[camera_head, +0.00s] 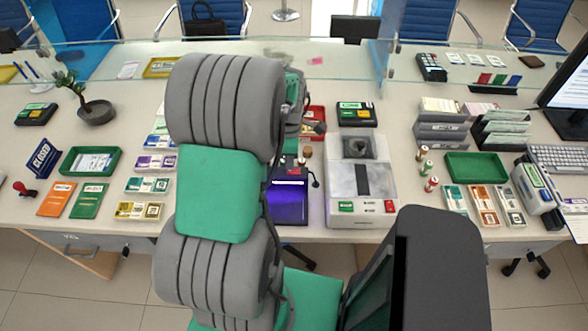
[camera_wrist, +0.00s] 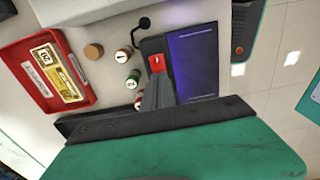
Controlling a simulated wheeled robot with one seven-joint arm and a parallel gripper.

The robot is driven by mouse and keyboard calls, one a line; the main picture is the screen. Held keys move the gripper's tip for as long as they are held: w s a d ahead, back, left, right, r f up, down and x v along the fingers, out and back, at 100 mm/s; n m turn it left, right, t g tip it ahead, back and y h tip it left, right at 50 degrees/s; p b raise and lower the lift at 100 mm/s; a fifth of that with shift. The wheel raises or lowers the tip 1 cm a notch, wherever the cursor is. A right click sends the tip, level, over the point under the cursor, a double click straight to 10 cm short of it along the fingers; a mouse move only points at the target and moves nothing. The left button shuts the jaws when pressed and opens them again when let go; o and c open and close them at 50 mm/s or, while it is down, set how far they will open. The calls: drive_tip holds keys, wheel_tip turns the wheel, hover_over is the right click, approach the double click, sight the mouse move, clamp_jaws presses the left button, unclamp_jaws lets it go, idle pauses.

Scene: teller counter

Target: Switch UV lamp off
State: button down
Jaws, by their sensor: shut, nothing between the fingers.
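The UV lamp unit (camera_head: 290,206) stands near the counter's front edge, partly hidden behind my arm, and glows violet with a bright strip near its top. In the wrist view its dark body (camera_wrist: 195,62) shows a violet-lit panel. A red rocker switch (camera_wrist: 156,63) sits on the body beside that panel. My gripper (camera_wrist: 156,82) is shut and empty, its fingertips close to the switch. I cannot tell whether they touch it. In the head view my arm hides the fingers and the switch.
Small coloured-rim cylinders (camera_wrist: 124,57) and a red tray with a banknote (camera_wrist: 28,92) lie beside the lamp. A grey-white machine (camera_head: 345,208) stands close on its right in the head view. A glass screen (camera_head: 340,62) runs along the counter's back.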

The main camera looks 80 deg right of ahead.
drive_tip(key=shift+f+b, duration=0.6)
drive_tip(key=shift+f, duration=0.3)
idle(0.4)
drive_tip(key=shift+r+p, duration=2.5)
drive_tip(key=shift+r, duration=1.05)
drive_tip(key=w+a+r, duration=0.3)
drive_tip(key=w+a, duration=0.2)
drive_tip(key=w, duration=0.2)
drive_tip(key=w+a+r+t+h, duration=0.1)
drive_tip(key=w+a+r, duration=0.25)
drive_tip(key=w, duration=0.45)
drive_tip(key=w+a+r, duration=0.3)
drive_tip(key=w+a, duration=0.3)
drive_tip(key=w, duration=0.1)
drive_tip(key=w+a+r+m+t, duration=0.1)
drive_tip(key=w+a+r, duration=0.1)
drive_tip(key=a, duration=1.1)
drive_tip(key=w+a+r+m+t+y+b, duration=0.1)
drive_tip(key=w+a+r+t, duration=0.1)
drive_tip(key=a, duration=1.1)
drive_tip(key=shift+w+a+r+m+t, duration=0.25)
drive_tip(key=shift+r+m+t, duration=0.05)
drive_tip(key=shift+r, duration=0.25)
